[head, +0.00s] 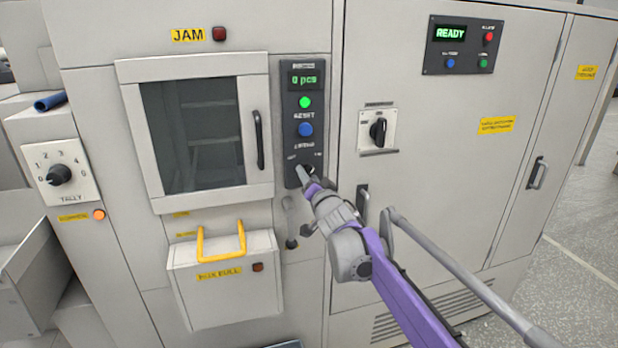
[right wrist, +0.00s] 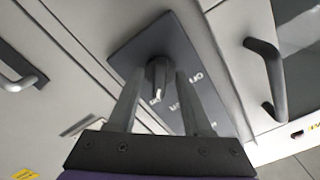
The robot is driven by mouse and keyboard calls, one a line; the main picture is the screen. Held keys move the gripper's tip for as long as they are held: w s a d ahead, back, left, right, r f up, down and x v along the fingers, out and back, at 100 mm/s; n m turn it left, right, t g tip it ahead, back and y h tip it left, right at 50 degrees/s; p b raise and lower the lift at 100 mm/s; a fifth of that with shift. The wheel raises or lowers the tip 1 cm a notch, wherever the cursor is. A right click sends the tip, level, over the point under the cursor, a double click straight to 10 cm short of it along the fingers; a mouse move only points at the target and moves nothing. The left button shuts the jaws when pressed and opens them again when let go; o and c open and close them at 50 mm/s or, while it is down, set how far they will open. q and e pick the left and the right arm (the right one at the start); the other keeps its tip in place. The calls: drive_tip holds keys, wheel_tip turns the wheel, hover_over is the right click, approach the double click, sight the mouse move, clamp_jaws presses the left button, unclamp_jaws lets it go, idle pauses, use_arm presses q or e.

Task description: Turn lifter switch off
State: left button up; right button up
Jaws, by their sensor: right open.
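The lifter switch is a dark rotary knob low on the dark control panel (head: 293,110); in the head view my right gripper (head: 304,178) largely covers it. In the right wrist view the knob (right wrist: 158,76) shows with a pale pointer edge, between the two grey fingers. My right gripper (right wrist: 160,82) is open, with a finger on each side of the knob and gaps visible. My left gripper is not in view.
A window door (head: 263,140) with a dark handle is left of the panel. A yellow-handled bin (head: 225,290) sits below. Another rotary switch (head: 378,130) is to the right, and a cabinet handle (head: 362,203) is close to my right arm.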

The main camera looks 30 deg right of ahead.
clamp_jaws()
drive_tip(key=shift+n, duration=0.4)
drive_tip(key=n+p, duration=0.4)
drive_tip(key=n, duration=0.7)
drive_tip(key=shift+d+n, duration=0.1)
drive_tip(key=shift+n, duration=0.2)
drive_tip(key=shift+n+p, duration=0.55)
drive_tip(key=shift+n, duration=1.45)
